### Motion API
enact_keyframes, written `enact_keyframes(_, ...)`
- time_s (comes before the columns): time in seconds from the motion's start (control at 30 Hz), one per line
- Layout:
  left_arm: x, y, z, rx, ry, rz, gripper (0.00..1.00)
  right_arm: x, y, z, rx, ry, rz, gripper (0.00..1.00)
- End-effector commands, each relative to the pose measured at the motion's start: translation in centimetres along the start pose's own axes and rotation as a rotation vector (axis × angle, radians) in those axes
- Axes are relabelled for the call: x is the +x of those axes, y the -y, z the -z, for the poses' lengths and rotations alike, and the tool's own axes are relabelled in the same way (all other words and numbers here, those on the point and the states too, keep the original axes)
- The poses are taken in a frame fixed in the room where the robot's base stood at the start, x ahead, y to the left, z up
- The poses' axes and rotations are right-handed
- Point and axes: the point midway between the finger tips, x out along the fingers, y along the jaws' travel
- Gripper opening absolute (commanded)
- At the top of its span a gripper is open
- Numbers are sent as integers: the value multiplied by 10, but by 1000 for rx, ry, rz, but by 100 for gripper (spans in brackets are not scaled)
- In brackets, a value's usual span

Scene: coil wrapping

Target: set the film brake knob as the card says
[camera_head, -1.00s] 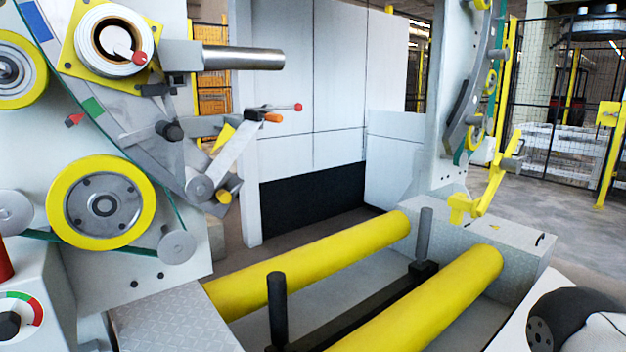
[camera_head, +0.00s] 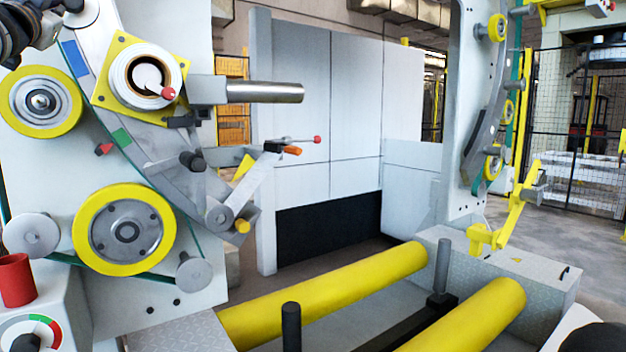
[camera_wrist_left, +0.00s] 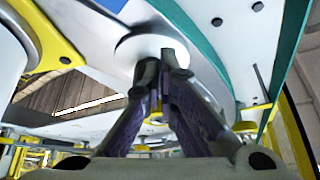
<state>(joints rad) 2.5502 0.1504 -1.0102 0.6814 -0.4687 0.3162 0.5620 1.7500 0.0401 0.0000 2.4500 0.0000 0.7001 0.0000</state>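A black knob (camera_head: 27,343) sits on a round dial with white, green and red sectors (camera_head: 52,328), at the lower left of the head view. The bottom edge cuts it off, and I cannot read its setting. I cannot make out a card. My left arm's dark end shows at the top left of the head view, above and apart from the dial. In the left wrist view my left gripper (camera_wrist_left: 160,66) has its fingers drawn together with nothing visible held, in front of a white disc (camera_wrist_left: 150,45). My right gripper is out of view.
A red cylinder (camera_head: 15,280) stands on the dial's grey box. Behind it are a yellow-rimmed wheel (camera_head: 85,228), a film roll (camera_head: 128,82) and a steel bar (camera_head: 265,91) jutting right. Yellow rollers (camera_head: 330,292) lie in the middle.

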Motion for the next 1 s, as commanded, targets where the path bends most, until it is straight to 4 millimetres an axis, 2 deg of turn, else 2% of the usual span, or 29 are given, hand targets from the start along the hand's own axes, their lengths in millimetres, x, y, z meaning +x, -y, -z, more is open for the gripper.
enact_keyframes(0.53, 1, -22, 1, 3, -4, -9, 0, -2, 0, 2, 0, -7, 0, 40)
enact_keyframes(1.0, 2, -26, 2, 5, -4, -9, 0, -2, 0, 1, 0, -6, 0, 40)
